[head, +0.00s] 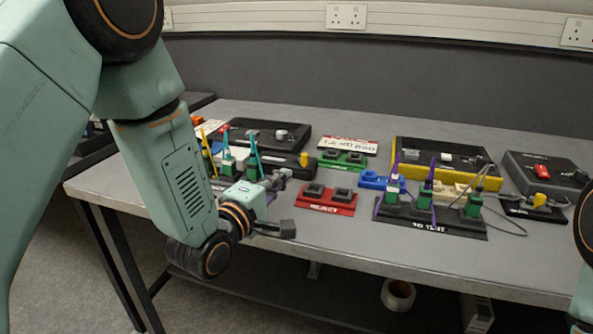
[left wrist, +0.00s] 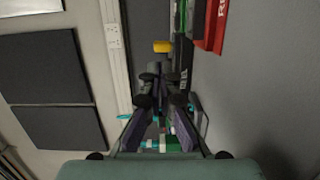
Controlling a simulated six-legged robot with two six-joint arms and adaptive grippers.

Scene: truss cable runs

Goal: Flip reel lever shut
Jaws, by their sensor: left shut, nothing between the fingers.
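A short yellow cylinder (head: 303,160), which looks like a lever's end, sits at the right end of a low black unit beside the left fixtures. I cannot tell for certain that it is the reel lever. In the left wrist view the yellow piece (left wrist: 161,46) lies just beyond the fingertips, with a small gap in the picture. My left gripper (head: 284,175) is shut and empty, reaching over the table's front left. Its dark fingers (left wrist: 153,76) also show in the left wrist view. My right gripper is out of view; only part of its arm shows at the right edge.
A red reject tray (head: 325,207) stands right of my left gripper. A black test fixture (head: 420,219) with purple-probed green plugs stands further right. Black units (head: 265,133) line the back. Bare table lies along the front edge.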

